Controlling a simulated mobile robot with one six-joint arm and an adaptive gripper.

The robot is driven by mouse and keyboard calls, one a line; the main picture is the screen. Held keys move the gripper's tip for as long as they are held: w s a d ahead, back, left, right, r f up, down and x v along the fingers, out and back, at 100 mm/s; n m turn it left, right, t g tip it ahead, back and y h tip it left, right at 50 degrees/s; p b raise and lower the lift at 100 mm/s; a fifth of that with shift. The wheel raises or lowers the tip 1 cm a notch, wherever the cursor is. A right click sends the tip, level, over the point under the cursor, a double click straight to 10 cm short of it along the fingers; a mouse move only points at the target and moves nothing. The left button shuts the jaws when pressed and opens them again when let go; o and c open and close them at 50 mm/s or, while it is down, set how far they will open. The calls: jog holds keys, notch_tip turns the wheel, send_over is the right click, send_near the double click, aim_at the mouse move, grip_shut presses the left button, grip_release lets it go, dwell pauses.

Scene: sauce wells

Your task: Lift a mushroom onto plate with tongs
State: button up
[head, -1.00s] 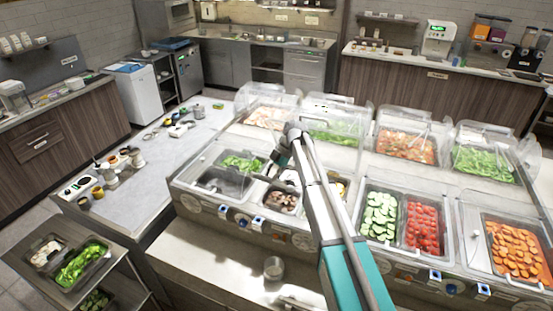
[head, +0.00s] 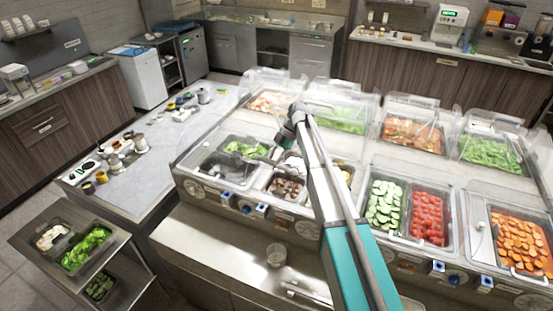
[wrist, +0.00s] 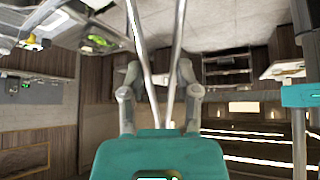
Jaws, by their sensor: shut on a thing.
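My gripper (wrist: 159,98) is closed on a pair of metal tongs; its two grey fingers are on either side of them in the wrist view. The two tong arms (wrist: 137,35) spread apart away from the gripper, and their tips run out of that view. No mushroom shows between the visible parts. In the head view, brown pieces that look like mushrooms (head: 287,187) lie in a counter well, left of my arm. The gripper and tongs are not clear there. I cannot pick out a plate in either view.
Other wells hold cucumber slices (head: 384,204), tomatoes (head: 427,218) and carrots (head: 520,242). Clear covers (head: 412,118) stand along the back row. A cart with greens (head: 86,247) is at lower left.

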notch_tip(320, 180, down, 6)
jog(key=b, duration=0.5)
jog(key=shift+f+b, duration=0.3)
jog(key=shift+b, duration=0.35)
dwell(0.7)
jog(key=shift+f+b, duration=0.7)
jog(key=shift+f+b, duration=0.3)
jog(key=shift+f, duration=0.05)
jog(key=shift+f+b, duration=0.35)
jog(key=shift+f, duration=0.1)
dwell(0.5)
grip_shut()
